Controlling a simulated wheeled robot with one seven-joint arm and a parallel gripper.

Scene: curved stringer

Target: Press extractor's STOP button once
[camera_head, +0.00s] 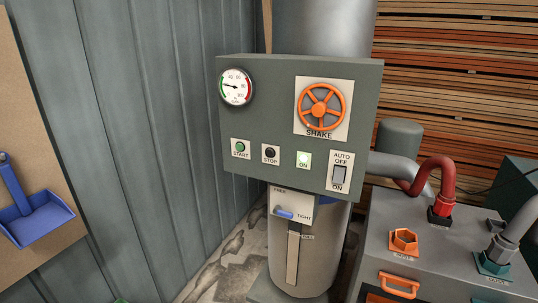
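The extractor's control panel (265,112) is a grey-green box in the middle of the head view. The STOP button (270,153) is a small black round button on a white label, low on the panel. To its left is the green START button (240,147). An AUTO/OFF/ON rocker switch (340,174) sits at the lower right of the panel. My gripper is not in view. Nothing covers the STOP button.
An orange SHAKE handwheel (320,107) and a round gauge (236,87) are above the buttons. A blue lever (285,213) is below. A grey box with hoses (440,250) stands at right. A board with a blue dustpan (37,215) is at left.

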